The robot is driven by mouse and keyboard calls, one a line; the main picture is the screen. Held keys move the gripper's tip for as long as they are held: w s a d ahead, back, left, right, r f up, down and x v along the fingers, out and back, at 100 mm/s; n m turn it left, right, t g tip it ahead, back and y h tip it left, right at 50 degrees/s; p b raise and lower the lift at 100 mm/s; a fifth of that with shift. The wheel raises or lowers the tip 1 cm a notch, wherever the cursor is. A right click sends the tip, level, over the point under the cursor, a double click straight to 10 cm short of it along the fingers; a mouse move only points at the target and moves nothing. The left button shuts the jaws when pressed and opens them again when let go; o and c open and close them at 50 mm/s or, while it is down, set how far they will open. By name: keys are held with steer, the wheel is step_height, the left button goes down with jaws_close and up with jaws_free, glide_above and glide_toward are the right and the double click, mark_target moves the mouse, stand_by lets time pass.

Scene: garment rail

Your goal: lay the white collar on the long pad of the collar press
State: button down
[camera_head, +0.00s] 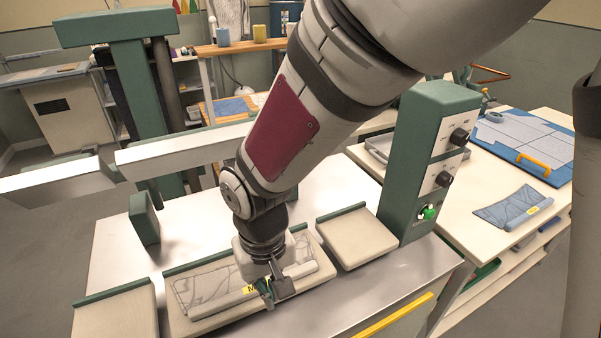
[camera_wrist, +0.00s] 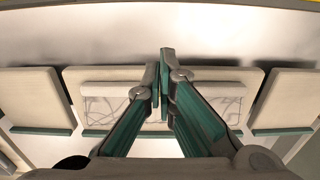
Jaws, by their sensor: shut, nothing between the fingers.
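The white collar (camera_head: 205,288), with a faint line pattern, a rolled band along its front edge and a yellow label, lies flat along the long pad (camera_head: 183,324) of the collar press. In the wrist view the collar (camera_wrist: 104,104) shows on both sides of my fingers, on the long pad (camera_wrist: 72,75). My gripper (camera_head: 272,290) is over the collar's middle near its front edge and hides part of it. In the wrist view my gripper's fingertips (camera_wrist: 163,78) are together with nothing between them. I cannot tell if they touch the collar.
Short pads stand left (camera_head: 118,315) and right (camera_head: 352,238) of the long pad. A green control post (camera_head: 425,165) rises at the right. A bluish-grey labelled piece (camera_head: 513,207) and a blue board (camera_head: 525,145) lie on the right table.

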step_height(320, 180, down, 9)
steer(key=shift+s+r+p, duration=0.1)
steer(key=shift+p, duration=0.25)
steer(key=w, duration=0.1)
steer(key=a, duration=0.1)
steer(key=w, duration=0.1)
steer(key=shift+w+a+f, duration=0.25)
steer(key=shift+w, duration=0.05)
steer(key=shift+w+a, duration=0.25)
steer(key=shift+w, duration=0.25)
steer(key=shift+w+a, duration=0.5)
steer(key=shift+w, duration=0.3)
steer(key=shift+s, duration=0.1)
